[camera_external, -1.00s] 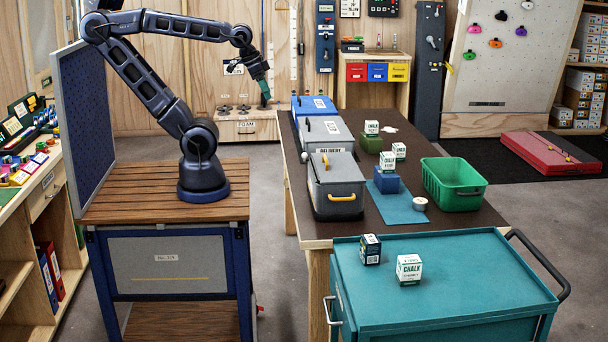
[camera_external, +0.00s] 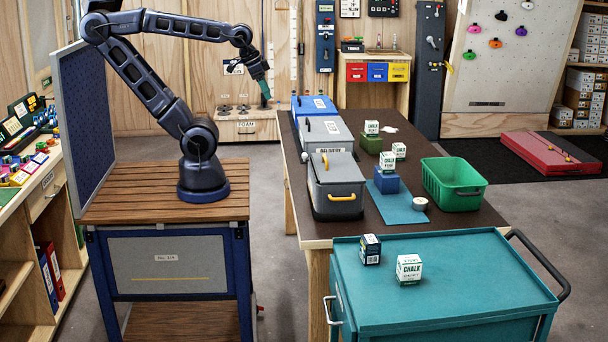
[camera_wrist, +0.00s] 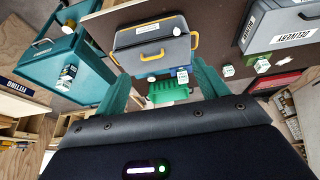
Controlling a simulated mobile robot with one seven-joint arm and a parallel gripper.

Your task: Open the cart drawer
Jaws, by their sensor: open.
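The teal cart (camera_external: 450,275) stands at the front right in the external view, against the near end of the brown table. A pale metal handle (camera_external: 331,311) sits on its left side; the drawer front there is seen edge-on, so I cannot make out the drawer's position. The cart also shows at the left of the wrist view (camera_wrist: 92,73), with a pale handle (camera_wrist: 41,43) on its side. My gripper (camera_external: 266,97) hangs in the air left of the table's far end, well away from the cart. Its teal fingers are spread and empty in the wrist view (camera_wrist: 160,88).
On the cart top are a dark box (camera_external: 370,249) and a white chalk box (camera_external: 409,268). The table (camera_external: 450,220) holds grey bins with handles (camera_external: 336,188), a green crate (camera_external: 454,184) and chalk boxes. Clear floor lies between my base's wooden stand and the table.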

